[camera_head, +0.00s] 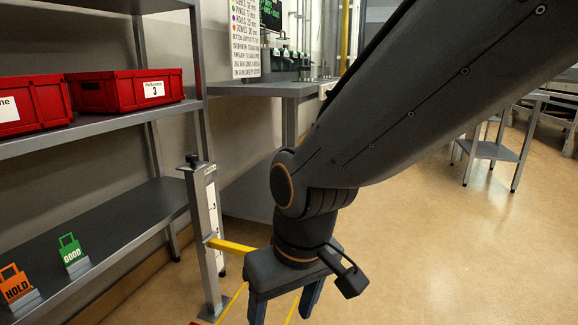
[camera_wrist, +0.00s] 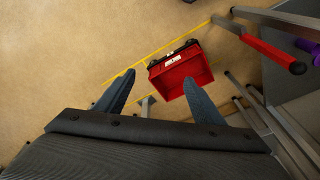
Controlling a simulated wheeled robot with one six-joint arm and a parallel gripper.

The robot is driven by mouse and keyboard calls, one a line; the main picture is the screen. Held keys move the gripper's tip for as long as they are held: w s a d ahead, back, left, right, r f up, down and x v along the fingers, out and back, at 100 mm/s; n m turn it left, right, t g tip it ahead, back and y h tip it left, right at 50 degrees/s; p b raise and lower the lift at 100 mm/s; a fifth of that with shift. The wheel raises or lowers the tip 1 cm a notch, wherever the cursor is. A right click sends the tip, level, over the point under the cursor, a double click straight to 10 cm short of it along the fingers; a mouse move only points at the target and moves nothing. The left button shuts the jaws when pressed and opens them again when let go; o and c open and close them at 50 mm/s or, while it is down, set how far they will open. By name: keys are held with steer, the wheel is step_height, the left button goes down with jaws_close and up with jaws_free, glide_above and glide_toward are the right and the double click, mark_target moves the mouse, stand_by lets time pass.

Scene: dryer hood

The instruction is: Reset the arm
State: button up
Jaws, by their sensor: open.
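My arm reaches in from the upper right of the head view, and my gripper (camera_head: 287,312) points down over the floor beside the grey shelf rack. In the wrist view my gripper (camera_wrist: 160,95) has its two blue-grey fingers spread wide apart, with nothing between the tips. Beyond the fingers, well below them, a red bin (camera_wrist: 182,78) with a white label shows near the floor. The fingertips in the head view run to the bottom edge of the picture.
A grey post (camera_head: 203,240) with a yellow bar (camera_head: 232,247) stands close left of my gripper. The shelf rack (camera_head: 100,218) holds red bins (camera_head: 126,90), an orange HOLD tag (camera_head: 15,284) and a green GOOD tag (camera_head: 71,250). Open floor (camera_head: 440,240) lies to the right.

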steer(key=s+r+g, duration=0.1)
steer(key=s, duration=0.6)
steer(key=d+r+m+p, duration=0.3)
steer(key=d+r+p, duration=0.7)
steer(key=p, duration=0.7)
steer(key=d+r+m+h+p, duration=0.1)
steer(key=d+r+m+p, duration=0.2)
steer(key=d+r+p, duration=0.7)
step_height(320, 180, up, 6)
steer(key=p, duration=0.6)
steer(key=shift+w+d+f+h+p, duration=0.2)
steer(key=shift+w+h+p, duration=0.1)
steer(key=shift+p, duration=0.1)
